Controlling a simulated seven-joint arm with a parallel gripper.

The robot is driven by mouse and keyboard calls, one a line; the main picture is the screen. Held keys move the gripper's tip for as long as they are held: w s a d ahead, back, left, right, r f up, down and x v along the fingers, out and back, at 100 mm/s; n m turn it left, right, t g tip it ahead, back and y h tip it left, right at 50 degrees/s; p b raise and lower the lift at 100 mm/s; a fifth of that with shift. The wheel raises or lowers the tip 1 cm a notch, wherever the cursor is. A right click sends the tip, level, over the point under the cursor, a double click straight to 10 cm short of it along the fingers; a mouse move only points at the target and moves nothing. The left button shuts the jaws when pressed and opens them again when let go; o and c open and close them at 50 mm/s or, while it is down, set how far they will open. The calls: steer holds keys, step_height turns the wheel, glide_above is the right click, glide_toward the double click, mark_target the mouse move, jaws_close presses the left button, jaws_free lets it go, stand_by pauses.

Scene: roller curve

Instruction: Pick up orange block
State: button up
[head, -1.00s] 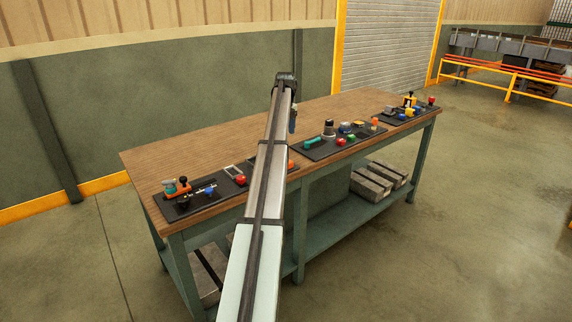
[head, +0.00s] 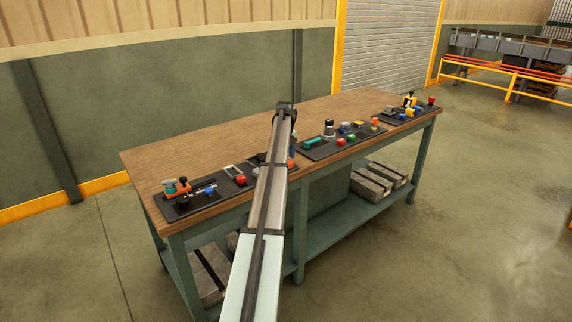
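A small orange piece (head: 291,163) shows just right of my arm, near the front edge of the workbench; the arm hides much of that spot. Another small upright orange block (head: 374,122) stands on the middle dark mat. I cannot tell which one the task means. My gripper (head: 292,149) hangs below the end of my arm, close above the first orange piece and mostly hidden by the arm. Its fingers are too small and covered to tell whether they are open or touching anything.
The wooden workbench (head: 228,133) carries dark mats with small parts. A red button (head: 241,180) and an orange-and-black tool (head: 178,189) sit left of my arm. A green cylinder (head: 311,143) and a grey-black knob (head: 329,128) stand to the right. The bench's back is clear.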

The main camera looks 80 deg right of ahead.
steer(key=shift+f, duration=0.65)
steer(key=c, duration=1.1)
steer(key=shift+r, duration=0.1)
steer(key=shift+c, duration=0.2)
step_height(320, 180, up, 8)
steer(key=shift+d+f, duration=0.1)
steer(key=shift+f, duration=0.1)
steer(key=w+a, duration=0.4)
steer(key=w, duration=0.6)
steer(key=w+a, duration=0.4)
steer(key=w, duration=0.7)
steer(key=shift+w+a, duration=0.2)
steer(key=shift+a, duration=0.2)
